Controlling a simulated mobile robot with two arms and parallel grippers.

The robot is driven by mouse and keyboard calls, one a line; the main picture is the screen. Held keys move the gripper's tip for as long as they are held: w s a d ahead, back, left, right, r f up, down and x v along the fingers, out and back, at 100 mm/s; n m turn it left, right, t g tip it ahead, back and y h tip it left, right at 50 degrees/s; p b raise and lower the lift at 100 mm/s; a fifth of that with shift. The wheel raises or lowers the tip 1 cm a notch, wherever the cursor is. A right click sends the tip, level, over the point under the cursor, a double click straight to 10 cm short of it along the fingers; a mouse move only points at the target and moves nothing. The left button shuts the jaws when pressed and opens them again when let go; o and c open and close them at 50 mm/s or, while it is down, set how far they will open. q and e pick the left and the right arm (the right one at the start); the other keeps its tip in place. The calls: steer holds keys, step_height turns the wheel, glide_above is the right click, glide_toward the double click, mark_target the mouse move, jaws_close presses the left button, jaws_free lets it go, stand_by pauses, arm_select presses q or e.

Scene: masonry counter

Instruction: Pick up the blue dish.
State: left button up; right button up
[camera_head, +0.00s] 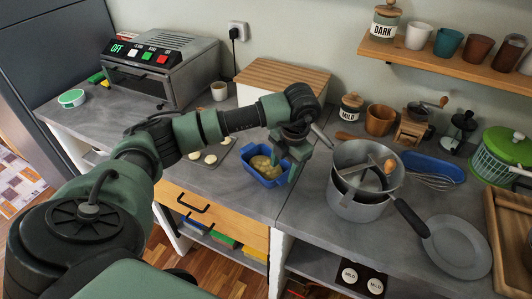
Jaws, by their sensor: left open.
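A small blue dish (261,180) with yellowish food in it stands on the grey counter, near the front edge and left of the pots. My left gripper (285,163) is open and points down at the right side of this dish. One finger shows beside the dish's right wall and the other seems to be over its inside. I cannot tell whether either finger touches it. The gripper hides part of the right rim. A larger blue tray (432,167) lies further right, behind a whisk. My right gripper is not in view.
A baking tray (207,160) with pale rounds lies left of the dish. A wooden bread box (283,82) and a toaster oven (160,68) stand behind.

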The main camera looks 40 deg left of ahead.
mark_target(285, 177)
arm_select(q)
steer(key=f+p, duration=0.1)
steer(key=f, duration=0.1)
steer(key=w+f+p, duration=0.1)
steer(key=f, duration=0.1)
steer(key=shift+f, duration=0.3)
steer(key=shift+s+a+f, duration=0.1)
steer(key=shift+f, duration=0.15)
jaws_close()
